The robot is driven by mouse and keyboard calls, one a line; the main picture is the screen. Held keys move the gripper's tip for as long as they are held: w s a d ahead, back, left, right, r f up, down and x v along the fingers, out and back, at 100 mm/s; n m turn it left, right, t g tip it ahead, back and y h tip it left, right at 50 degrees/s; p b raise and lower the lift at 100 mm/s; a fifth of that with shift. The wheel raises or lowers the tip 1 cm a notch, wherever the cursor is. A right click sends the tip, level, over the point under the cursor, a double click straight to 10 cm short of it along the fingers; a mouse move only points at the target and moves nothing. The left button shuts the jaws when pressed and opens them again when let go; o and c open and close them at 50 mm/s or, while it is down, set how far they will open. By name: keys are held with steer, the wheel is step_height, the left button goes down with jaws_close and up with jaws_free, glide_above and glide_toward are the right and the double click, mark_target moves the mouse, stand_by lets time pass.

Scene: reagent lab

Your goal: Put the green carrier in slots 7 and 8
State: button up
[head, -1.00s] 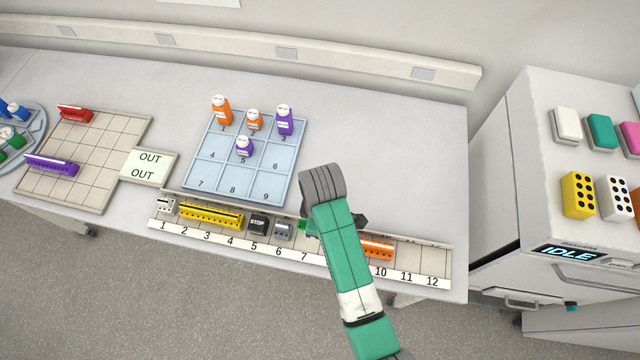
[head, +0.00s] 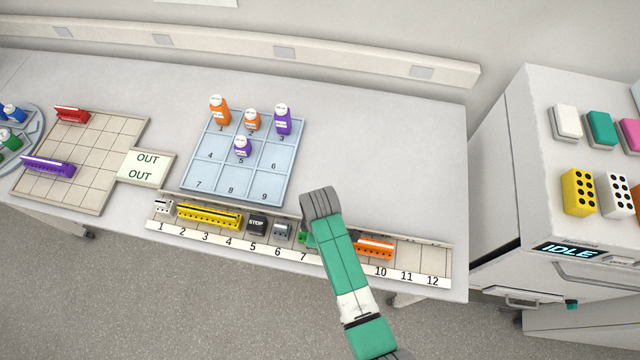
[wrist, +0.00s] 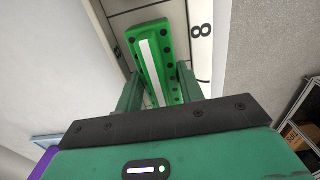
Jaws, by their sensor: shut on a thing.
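The green carrier (wrist: 158,58) is a long green block with a white stripe and dark holes along its side. In the wrist view it lies between the two fingers of my gripper (wrist: 158,88), which is shut on it. The carrier is at the numbered rail, beside the printed 8 (wrist: 196,30). In the head view only a small green end of the carrier (head: 303,238) shows to the left of my arm, just above the 7 on the rail (head: 180,237). My arm hides the rest of it and the 8 and 9 marks. I cannot tell if it is fully seated.
On the rail, a yellow carrier (head: 209,215), a STOP block (head: 257,224) and a grey block (head: 283,231) stand to the left. An orange carrier (head: 375,249) stands close on the right. Slots 11 and 12 look empty. The blue bottle tray (head: 208,175) is behind.

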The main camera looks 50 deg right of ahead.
steer(key=o, duration=0.8)
step_height(320, 180, up, 12)
steer(key=shift+r+p, duration=0.1)
steer(key=shift+p, duration=0.45)
